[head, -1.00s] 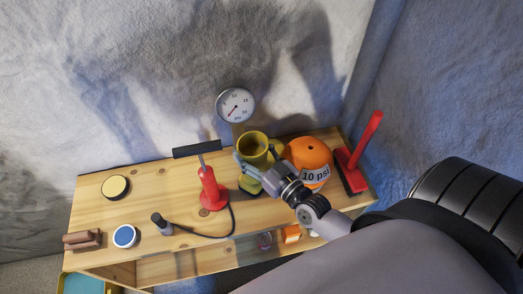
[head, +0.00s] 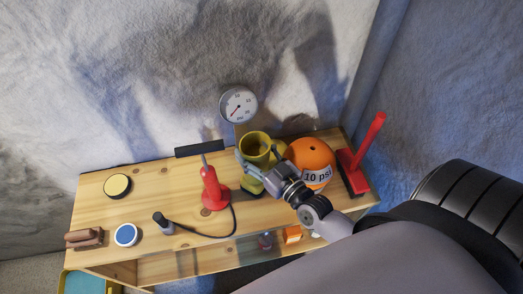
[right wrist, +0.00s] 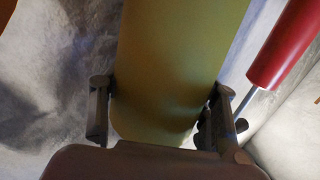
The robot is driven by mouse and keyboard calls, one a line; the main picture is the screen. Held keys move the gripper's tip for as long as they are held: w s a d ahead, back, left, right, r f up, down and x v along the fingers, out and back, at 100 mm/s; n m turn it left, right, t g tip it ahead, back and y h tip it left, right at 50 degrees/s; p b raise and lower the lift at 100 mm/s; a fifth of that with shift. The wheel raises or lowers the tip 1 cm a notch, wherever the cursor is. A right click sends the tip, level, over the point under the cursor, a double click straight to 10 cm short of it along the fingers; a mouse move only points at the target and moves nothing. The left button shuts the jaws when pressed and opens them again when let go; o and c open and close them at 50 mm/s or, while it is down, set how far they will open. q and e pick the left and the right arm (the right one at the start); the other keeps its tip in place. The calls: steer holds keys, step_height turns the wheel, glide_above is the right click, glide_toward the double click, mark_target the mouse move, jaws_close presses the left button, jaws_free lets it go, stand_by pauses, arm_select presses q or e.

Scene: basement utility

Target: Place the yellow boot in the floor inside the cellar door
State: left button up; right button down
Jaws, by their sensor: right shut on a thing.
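The yellow boot (head: 255,146) stands upright on the wooden bench, its round open top facing up. My right gripper (head: 251,168) is at the boot's shaft, shut on it. In the right wrist view the boot's yellow-green side (right wrist: 175,70) fills the middle, between the two fingers of my right gripper (right wrist: 165,112). The lower part of the boot is partly hidden by the gripper. My left gripper is not in view. No cellar door shows.
On the wooden bench (head: 145,210), a red pump (head: 212,190) with a black handle stands left of the boot, its hose ending in front. An orange ball (head: 311,155) marked 10 psi and a red-handled tool (head: 352,172) are right. A gauge (head: 238,104) is behind.

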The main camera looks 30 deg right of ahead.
steer(key=shift+r, duration=0.3)
step_height(320, 180, up, 28)
steer(key=p, duration=0.8)
steer(key=shift+f, duration=0.15)
